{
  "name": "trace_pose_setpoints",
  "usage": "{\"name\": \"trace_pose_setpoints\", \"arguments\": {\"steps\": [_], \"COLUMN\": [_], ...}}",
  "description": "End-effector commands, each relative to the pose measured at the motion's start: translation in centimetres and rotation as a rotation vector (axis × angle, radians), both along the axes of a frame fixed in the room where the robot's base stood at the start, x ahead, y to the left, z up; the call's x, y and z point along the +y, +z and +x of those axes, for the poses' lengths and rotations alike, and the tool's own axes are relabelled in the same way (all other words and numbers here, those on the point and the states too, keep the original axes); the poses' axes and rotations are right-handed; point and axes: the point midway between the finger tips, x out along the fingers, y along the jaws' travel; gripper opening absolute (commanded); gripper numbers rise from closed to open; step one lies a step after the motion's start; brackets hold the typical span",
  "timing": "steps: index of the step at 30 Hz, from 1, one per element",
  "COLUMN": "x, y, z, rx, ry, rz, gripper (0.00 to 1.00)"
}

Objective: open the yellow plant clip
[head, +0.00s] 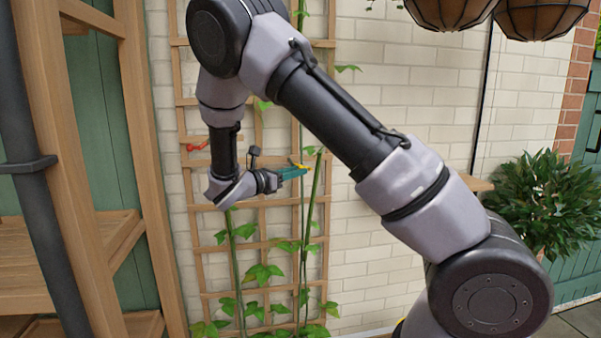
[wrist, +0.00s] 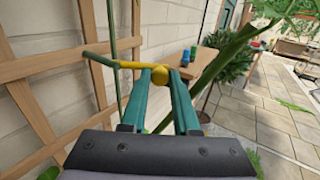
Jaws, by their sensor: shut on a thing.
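The yellow plant clip (wrist: 160,76) sits between the tips of my gripper's teal fingers in the wrist view. Its yellow arm reaches left toward a green stem (wrist: 121,90) and the trellis. In the head view the clip (head: 299,166) is a small yellow spot at the fingertips. My gripper (wrist: 160,82) is shut on the clip; it also shows in the head view (head: 297,172), in front of the trellis. A green stem (head: 314,192) rises close beside the clip. The clip's far side is hidden, and I cannot tell whether the clip is open.
The wooden trellis (head: 262,201) with climbing plants stands against the pale brick wall (head: 372,262). A red clip (head: 197,146) is on the trellis at left. Wooden shelving (head: 70,240) stands at far left, and a leafy bush (head: 548,205) at right. A small table (wrist: 190,66) stands beyond the fingers.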

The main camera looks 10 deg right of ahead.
Motion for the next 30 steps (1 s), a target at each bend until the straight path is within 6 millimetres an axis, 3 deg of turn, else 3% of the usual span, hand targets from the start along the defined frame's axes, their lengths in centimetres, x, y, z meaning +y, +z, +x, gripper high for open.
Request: {"name": "trace_pose_setpoints", "arguments": {"steps": [12, 28, 29, 30], "x": [1.8, 2.0, 2.0, 2.0], "y": [0.0, 0.0, 0.0, 0.0], "z": [0.4, 0.4, 0.4, 0.4], "rx": [0.000, 0.000, 0.000, 0.000], "ry": [-0.203, -0.235, -0.235, -0.235], "rz": [-0.001, -0.001, -0.001, -0.001], "gripper": [0.00, 0.00, 0.33, 0.41]}}
